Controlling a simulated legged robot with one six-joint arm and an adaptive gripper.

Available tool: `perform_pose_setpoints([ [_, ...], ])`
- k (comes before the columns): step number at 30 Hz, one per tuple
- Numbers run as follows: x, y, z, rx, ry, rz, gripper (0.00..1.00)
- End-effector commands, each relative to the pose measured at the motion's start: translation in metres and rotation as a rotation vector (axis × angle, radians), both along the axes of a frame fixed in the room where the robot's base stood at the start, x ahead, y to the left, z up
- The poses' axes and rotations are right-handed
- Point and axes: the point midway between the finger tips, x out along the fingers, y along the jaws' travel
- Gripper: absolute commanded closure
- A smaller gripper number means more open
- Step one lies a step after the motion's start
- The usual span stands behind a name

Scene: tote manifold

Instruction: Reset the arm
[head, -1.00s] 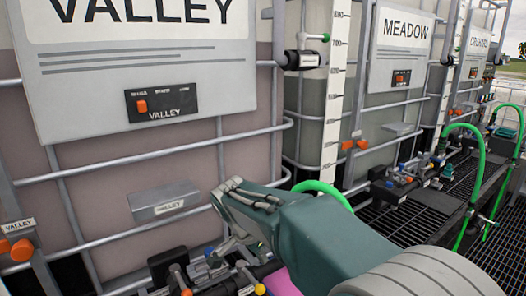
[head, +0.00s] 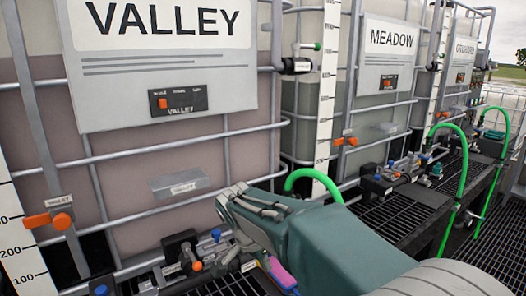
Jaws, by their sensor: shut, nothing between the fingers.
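My arm reaches in from the lower right, teal with a pale grey segment near the camera. My gripper (head: 236,204) is at its far end, shut and empty, in front of the VALLEY tote's lower right. Its fingertips are partly hidden by its own body. The gripper appears apart from the tote's tube frame, though the exact gap is hard to tell.
The VALLEY tote (head: 140,195) and MEADOW tote (head: 372,110) stand in a row. Valves and pipes (head: 205,250) lie below the gripper, with a pink object (head: 283,272) beside them. Green hoses (head: 455,190) arch at right over dark grating (head: 385,222).

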Motion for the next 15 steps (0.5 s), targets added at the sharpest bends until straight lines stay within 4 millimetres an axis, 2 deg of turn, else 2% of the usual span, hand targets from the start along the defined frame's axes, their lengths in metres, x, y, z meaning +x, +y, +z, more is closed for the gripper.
perform_pose_setpoints([
  [8,-0.019,-0.024,0.013,0.017,0.011,0.076,1.0],
  [15,-0.047,-0.053,0.029,0.035,0.013,0.186,1.0],
])
